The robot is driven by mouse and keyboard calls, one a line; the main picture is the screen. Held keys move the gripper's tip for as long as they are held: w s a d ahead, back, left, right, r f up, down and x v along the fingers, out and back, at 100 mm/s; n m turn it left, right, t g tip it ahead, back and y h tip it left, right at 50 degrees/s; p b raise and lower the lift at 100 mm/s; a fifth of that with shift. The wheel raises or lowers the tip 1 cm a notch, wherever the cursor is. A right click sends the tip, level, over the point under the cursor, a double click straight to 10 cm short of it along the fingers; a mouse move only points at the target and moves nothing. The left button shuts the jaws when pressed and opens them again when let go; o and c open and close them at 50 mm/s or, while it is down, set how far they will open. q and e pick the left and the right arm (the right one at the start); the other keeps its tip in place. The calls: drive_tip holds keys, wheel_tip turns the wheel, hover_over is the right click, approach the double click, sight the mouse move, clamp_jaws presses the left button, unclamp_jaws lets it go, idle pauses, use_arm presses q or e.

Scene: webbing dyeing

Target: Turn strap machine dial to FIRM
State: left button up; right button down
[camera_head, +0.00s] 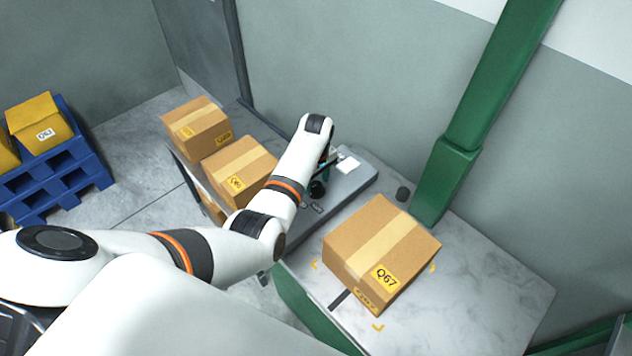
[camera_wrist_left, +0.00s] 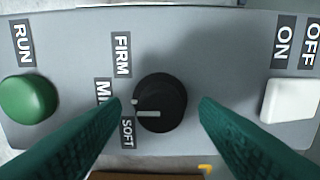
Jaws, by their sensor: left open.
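The strap machine's grey control panel (camera_head: 352,184) lies beyond my left forearm in the head view. In the left wrist view its black dial (camera_wrist_left: 172,92) has a white pointer line aimed left, nearest the SOFT label (camera_wrist_left: 127,133). The FIRM label (camera_wrist_left: 122,55) is at the dial's upper left. The MID label (camera_wrist_left: 103,92) is partly hidden by a finger. My left gripper (camera_wrist_left: 160,106) is open, its green fingers on either side of the dial; I cannot tell whether they touch it. In the head view the arm mostly hides this gripper. My right gripper is not in view.
A green RUN button (camera_wrist_left: 28,98) and a white ON/OFF switch (camera_wrist_left: 291,99) flank the dial. A box marked Q67 (camera_head: 372,240) sits on the marble-topped table (camera_head: 480,290). Two boxes stand left of my arm. A green post (camera_head: 447,180) rises behind.

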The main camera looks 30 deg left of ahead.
use_arm(q)
drive_tip(key=shift+f, duration=0.45)
drive_tip(key=c, duration=1)
drive_tip(key=shift+o, duration=0.2)
